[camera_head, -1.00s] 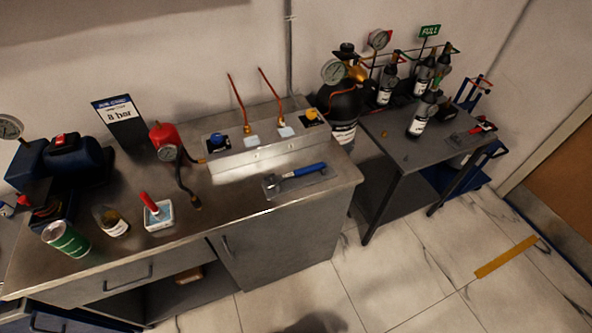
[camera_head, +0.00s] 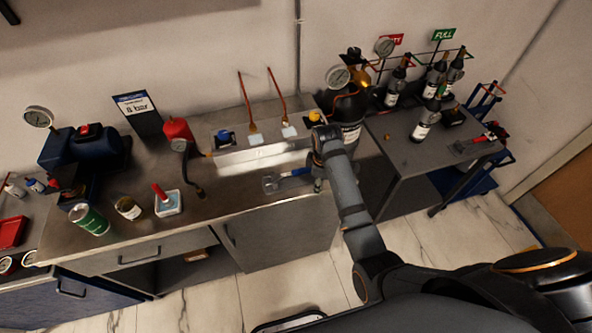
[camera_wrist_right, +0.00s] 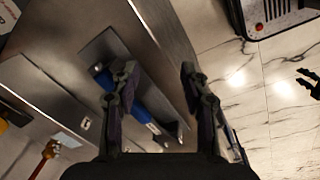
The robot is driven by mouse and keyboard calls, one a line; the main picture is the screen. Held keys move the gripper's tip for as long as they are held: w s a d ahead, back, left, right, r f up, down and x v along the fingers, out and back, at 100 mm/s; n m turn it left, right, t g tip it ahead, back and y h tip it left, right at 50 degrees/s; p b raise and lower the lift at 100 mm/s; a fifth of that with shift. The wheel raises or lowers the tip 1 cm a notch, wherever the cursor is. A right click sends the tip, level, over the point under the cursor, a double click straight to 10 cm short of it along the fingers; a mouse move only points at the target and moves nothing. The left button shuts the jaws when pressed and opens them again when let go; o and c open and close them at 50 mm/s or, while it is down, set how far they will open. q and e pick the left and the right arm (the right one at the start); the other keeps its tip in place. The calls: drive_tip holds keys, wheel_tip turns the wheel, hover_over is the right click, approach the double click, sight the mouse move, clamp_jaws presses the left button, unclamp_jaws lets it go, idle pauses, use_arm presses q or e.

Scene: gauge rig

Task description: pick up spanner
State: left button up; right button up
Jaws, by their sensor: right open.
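The spanner, with a blue handle, lies on a flat plate on the steel bench; its handle (camera_head: 293,173) runs toward my right gripper (camera_head: 318,184). In the right wrist view the blue handle (camera_wrist_right: 142,113) slants below and between the fingers of the open right gripper (camera_wrist_right: 160,78), and the left finger covers part of it. The gripper is over the bench's front right corner; I cannot tell whether it touches the spanner. A dark finger-like shape, perhaps my left gripper (camera_wrist_right: 308,82), shows at the right edge of that view. No left gripper shows in the head view.
A steel manifold box (camera_head: 262,158) with copper tubes stands behind the spanner. A second table (camera_head: 408,152) with bottles is at right.

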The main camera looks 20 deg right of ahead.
drive_tip(key=w+a+r+n+g, duration=0.1)
drive_tip(key=w+a+r+n, duration=0.5)
drive_tip(key=r, duration=0.4)
drive_tip(key=p, duration=0.2)
hover_over(300, 170)
drive_tip(key=shift+n, duration=0.3)
drive_tip(key=f, duration=0.5)
drive_tip(key=shift+w+a+f, duration=0.1)
drive_tip(key=shift+a, duration=0.1)
drive_tip(key=f, duration=0.3)
drive_tip(key=f+p, duration=0.1)
drive_tip(key=f, duration=0.1)
drive_tip(key=shift+d, duration=0.25)
drive_tip(key=shift+f, duration=0.1)
clamp_jaws()
